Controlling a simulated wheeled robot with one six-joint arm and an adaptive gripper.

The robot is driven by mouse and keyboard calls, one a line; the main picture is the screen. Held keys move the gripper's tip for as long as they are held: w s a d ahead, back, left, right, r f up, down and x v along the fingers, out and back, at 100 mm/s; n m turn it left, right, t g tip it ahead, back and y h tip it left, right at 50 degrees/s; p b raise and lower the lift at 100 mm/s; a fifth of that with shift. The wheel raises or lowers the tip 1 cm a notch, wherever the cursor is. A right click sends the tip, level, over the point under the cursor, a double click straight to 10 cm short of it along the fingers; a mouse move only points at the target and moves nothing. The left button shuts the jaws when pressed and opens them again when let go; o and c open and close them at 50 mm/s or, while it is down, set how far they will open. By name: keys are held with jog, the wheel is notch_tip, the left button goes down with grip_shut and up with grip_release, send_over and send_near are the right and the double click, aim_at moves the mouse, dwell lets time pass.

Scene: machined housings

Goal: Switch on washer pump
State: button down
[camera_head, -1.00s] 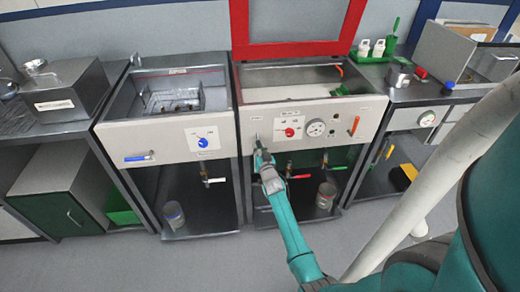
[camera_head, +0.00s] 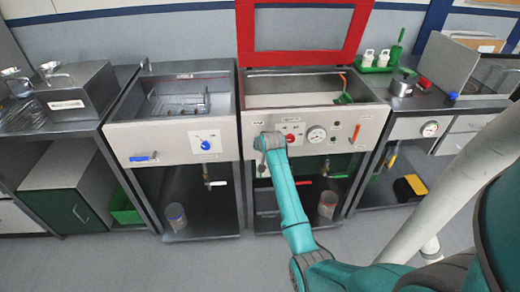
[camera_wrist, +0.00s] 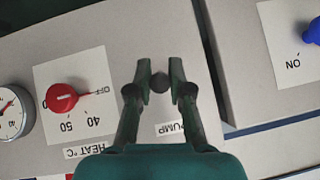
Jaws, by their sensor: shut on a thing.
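The washer's pump switch (camera_wrist: 159,83) is a small dark knob on the pale front panel, beside the label PUMP (camera_wrist: 170,128) in the wrist view. My gripper (camera_wrist: 160,74) has one finger on each side of this knob and is shut on it. In the head view my gripper (camera_head: 262,152) is at the left part of the right washer's panel (camera_head: 345,119), mostly hidden by my wrist, and the switch is hidden there too. I cannot tell the switch's on or off position.
A red heat knob (camera_wrist: 61,97) points toward OFF, next to a round gauge (camera_wrist: 12,108). The neighbouring left washer has a blue knob (camera_head: 205,145) and a blue-handled valve (camera_head: 139,158). A red-framed lid (camera_head: 302,60) stands open above the right basin.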

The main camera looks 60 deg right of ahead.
jog(key=shift+w+d+r+g+y, duration=0.2)
jog(key=shift+r+g+y, duration=0.45)
jog(key=shift+g+y, duration=0.1)
jog(key=shift+w+d+r+g+y, duration=0.2)
jog(key=shift+r+g+y, duration=0.45)
jog(key=shift+y, duration=0.1)
jog(key=c, duration=1.1)
grip_release()
jog(key=shift+o, duration=0.2)
jog(key=v, duration=1.2)
jog(key=shift+w+d, duration=0.1)
